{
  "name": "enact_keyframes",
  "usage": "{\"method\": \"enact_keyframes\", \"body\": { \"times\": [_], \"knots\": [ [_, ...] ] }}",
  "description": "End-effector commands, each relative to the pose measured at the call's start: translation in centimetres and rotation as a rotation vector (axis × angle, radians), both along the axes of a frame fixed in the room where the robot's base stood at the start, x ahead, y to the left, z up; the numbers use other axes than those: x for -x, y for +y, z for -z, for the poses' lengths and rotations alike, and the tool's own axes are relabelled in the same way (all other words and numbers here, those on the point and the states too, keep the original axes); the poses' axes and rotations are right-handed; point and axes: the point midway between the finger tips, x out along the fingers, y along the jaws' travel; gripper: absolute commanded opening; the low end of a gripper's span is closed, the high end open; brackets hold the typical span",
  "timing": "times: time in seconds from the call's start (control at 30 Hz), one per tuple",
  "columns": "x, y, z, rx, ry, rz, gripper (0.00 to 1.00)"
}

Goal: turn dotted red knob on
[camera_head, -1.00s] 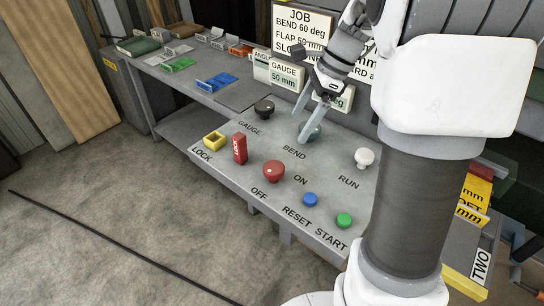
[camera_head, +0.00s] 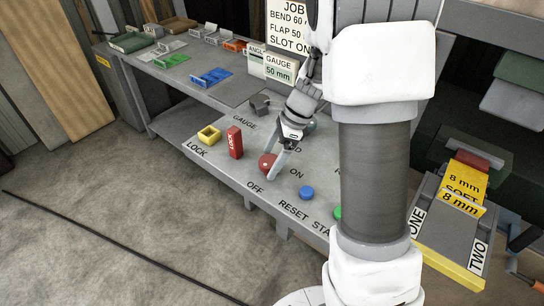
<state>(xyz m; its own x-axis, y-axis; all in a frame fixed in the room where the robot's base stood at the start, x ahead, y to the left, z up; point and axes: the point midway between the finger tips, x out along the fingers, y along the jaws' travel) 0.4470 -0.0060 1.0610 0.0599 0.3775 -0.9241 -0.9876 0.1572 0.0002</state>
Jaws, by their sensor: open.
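The red knob (camera_head: 267,165) sits on the grey sloped control panel (camera_head: 225,178), between the OFF label (camera_head: 254,188) and the ON label (camera_head: 296,173). A white dot shows on it in the earlier frame; now my gripper partly covers the knob and the dot is hard to make out. My gripper (camera_head: 274,163) is open and points down at the knob, with its fingers at or around it. I cannot tell whether the fingers touch it.
A red LOCK block (camera_head: 235,142) and a yellow square socket (camera_head: 209,135) stand left of the knob. A black knob (camera_head: 260,104) is behind. A blue button (camera_head: 306,193) and a green button (camera_head: 337,212) lie to the right. My arm hides the panel's right part.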

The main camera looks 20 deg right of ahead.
Motion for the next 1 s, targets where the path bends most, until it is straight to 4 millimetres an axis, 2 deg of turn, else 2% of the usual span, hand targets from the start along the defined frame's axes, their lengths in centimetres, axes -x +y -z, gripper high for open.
{"method": "enact_keyframes", "body": {
  "times": [0.13,0.6,1.0],
  "knots": [
    [0.01,0.0,-0.01,0.0,0.0,0.0,0.97],
    [0.02,-0.01,-0.04,0.0,0.001,0.0,0.13],
    [-0.07,-0.05,-0.09,0.0,0.002,-0.085,0.13]
  ]
}}
